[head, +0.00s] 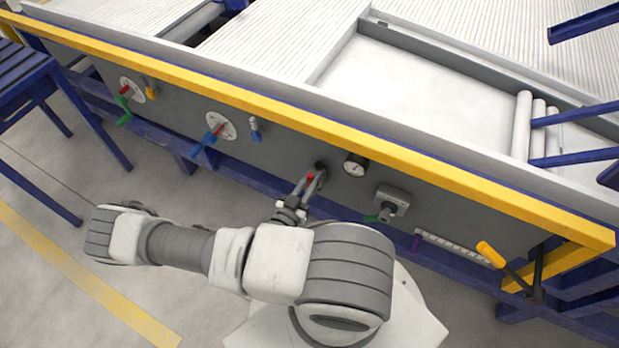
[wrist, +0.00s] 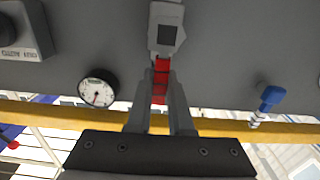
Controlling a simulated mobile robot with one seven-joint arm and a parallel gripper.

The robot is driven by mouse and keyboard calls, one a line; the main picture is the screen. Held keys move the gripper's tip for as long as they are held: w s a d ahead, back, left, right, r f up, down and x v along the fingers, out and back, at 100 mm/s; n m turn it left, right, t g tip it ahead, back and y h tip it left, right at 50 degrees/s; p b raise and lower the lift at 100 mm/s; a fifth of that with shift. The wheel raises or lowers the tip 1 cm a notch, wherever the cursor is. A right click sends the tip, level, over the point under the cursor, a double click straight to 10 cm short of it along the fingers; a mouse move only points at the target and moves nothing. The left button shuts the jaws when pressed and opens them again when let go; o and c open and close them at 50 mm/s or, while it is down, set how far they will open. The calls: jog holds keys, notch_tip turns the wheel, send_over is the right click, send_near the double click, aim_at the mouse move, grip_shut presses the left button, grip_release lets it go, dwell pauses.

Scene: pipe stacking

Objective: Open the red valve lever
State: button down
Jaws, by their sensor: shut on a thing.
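The red valve lever (wrist: 161,78) shows in the wrist view between my gripper's two fingers, below a grey valve body (wrist: 167,35) in that picture. My gripper (wrist: 162,82) is shut on the lever. In the head view my gripper (head: 308,186) is at the grey panel, and only a small red part of the lever (head: 311,177) shows between the fingers. The fingers hide the sides of the lever.
A gauge (head: 355,165) and a grey switch box (head: 393,199) sit to the right on the panel. A blue-handled valve (head: 207,138) and a green-handled one (head: 124,104) are to the left. A yellow rail (head: 290,122) runs above. A yellow-topped lever (head: 491,254) stands at far right.

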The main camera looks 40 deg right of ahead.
jog(key=c, duration=0.8)
grip_release()
jog(key=v, duration=0.7)
jog(key=shift+a, duration=0.3)
jog(key=shift+r, duration=0.1)
